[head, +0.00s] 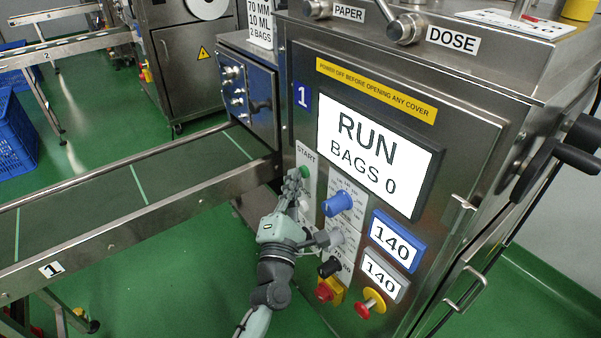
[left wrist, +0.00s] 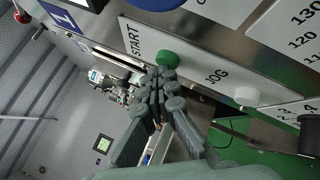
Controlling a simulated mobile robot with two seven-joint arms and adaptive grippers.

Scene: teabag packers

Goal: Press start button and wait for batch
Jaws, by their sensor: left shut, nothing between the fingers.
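The green start button (head: 305,172) sits under the START label on the front panel of machine 1. My left gripper (head: 292,186) is shut and empty, with its fingertips at or just beside the button. The left wrist view shows the green button (left wrist: 167,59) right at the tips of the closed fingers (left wrist: 160,80); I cannot tell if they touch. The screen (head: 374,154) reads RUN, BAGS 0. My right gripper is not in view.
A white JOG button (left wrist: 247,96) lies beside the start button. A blue knob (head: 338,203), two 140 displays (head: 393,241) and a red-and-yellow emergency stop (head: 370,303) are close by. The conveyor (head: 130,200) runs left from the machine. A blue crate (head: 15,140) stands far left.

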